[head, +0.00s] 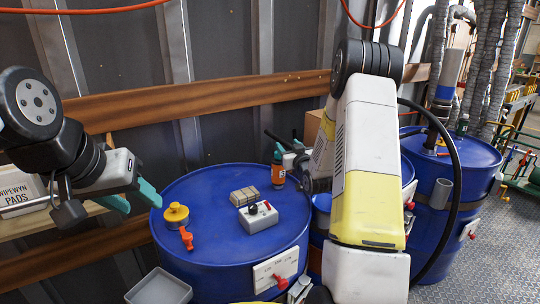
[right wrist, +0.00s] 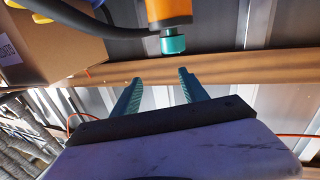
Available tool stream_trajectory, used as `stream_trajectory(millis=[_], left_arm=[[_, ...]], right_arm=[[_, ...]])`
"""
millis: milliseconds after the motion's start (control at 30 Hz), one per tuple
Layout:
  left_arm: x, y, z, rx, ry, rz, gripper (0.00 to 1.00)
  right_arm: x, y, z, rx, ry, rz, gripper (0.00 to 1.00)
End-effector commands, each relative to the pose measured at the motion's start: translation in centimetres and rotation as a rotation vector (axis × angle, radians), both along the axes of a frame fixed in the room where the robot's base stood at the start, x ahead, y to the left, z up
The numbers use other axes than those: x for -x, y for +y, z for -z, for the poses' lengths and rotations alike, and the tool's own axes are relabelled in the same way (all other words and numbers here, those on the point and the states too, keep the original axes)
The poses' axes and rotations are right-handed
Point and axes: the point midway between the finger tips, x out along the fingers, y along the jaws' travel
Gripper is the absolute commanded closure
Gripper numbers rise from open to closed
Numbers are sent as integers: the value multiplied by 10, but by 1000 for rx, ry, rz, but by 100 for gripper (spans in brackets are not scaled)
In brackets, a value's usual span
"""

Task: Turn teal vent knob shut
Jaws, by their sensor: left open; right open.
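The teal vent knob (right wrist: 173,45) sits on the end of an orange and dark canister in the right wrist view. In the head view the orange canister (head: 278,177) stands on the blue drum's far right edge, with teal at its top (head: 277,156). My right gripper (right wrist: 160,76) is open and empty. In the right wrist view the knob lies beyond the fingertips, apart from them. In the head view my right arm hides most of that gripper. My left gripper (head: 138,205) is open and empty, left of the drum.
A grey tray (head: 158,290) is at the front. A cardboard box (right wrist: 50,42) is near my right gripper.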

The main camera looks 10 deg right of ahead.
Motion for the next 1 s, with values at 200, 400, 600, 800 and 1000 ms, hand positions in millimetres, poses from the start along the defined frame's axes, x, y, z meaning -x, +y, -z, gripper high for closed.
stream_trajectory(millis=[200,400,600,800,1000], left_arm=[[0,0,0,0,0,0,53],[0,0,0,0,0,0,53],[0,0,0,0,0,0,53],[0,0,0,0,0,0,53],[0,0,0,0,0,0,53]], right_arm=[[38,12,26,-24,88,-123,48],[43,13,44,-58,30,-161,48],[37,16,48,-71,5,-177,48],[6,24,48,-70,5,-177,48],[-20,30,47,-70,5,-175,48]])
